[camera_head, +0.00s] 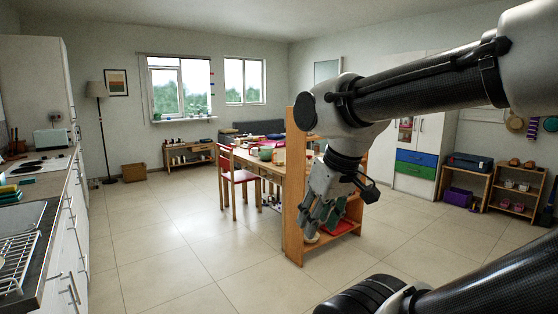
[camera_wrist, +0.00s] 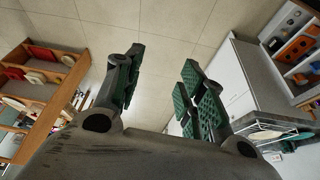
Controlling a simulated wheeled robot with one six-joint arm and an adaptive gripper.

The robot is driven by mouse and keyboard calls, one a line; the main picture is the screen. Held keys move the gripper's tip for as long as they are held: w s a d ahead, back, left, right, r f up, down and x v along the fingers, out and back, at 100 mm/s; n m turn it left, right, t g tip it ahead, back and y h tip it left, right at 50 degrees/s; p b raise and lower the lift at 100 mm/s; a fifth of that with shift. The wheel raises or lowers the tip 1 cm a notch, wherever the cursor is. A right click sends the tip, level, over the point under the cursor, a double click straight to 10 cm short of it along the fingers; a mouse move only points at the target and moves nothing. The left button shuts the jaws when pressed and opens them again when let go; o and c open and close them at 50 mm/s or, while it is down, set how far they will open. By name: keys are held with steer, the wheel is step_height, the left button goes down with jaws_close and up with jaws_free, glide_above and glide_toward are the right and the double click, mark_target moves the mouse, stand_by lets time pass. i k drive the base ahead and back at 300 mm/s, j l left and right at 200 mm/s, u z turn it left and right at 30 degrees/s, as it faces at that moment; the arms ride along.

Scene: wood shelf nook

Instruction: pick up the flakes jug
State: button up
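I cannot pick out the flakes jug in either view. In the head view my gripper (camera_head: 318,222) hangs in front of the wooden shelf unit (camera_head: 292,225) and hides part of its contents. In the wrist view my gripper (camera_wrist: 163,65) has its two green-padded fingers spread apart, with only floor tiles between them. It holds nothing.
A wooden table (camera_head: 240,158) with several items stands behind the shelf unit, with a red chair (camera_head: 233,178) at its left. A kitchen counter (camera_head: 55,215) runs along the left. The tiled floor (camera_head: 160,240) between is clear. Low racks (camera_head: 518,190) stand at right.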

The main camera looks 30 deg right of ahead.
mark_target(280, 155)
steer(key=i+z, duration=0.1)
steer(key=i, duration=2.65)
steer(key=i+z, duration=0.2)
steer(key=i, duration=0.3)
steer(key=i+j+z, duration=0.2)
steer(key=i, duration=0.25)
steer(key=i+j+z, duration=0.25)
steer(key=i, duration=0.25)
steer(key=i+j+z, duration=0.2)
steer(key=i+z, duration=0.25)
steer(key=i+j+z, duration=0.25)
steer(key=z, duration=0.2)
steer(key=i+j+z, duration=0.2)
steer(key=j+z, duration=0.2)
steer(key=j, duration=0.15)
steer(key=i+j+z, duration=0.2)
steer(key=j+z, duration=0.4)
steer(key=j, duration=0.25)
steer(key=i+j+z, duration=0.15)
steer(key=j, duration=0.25)
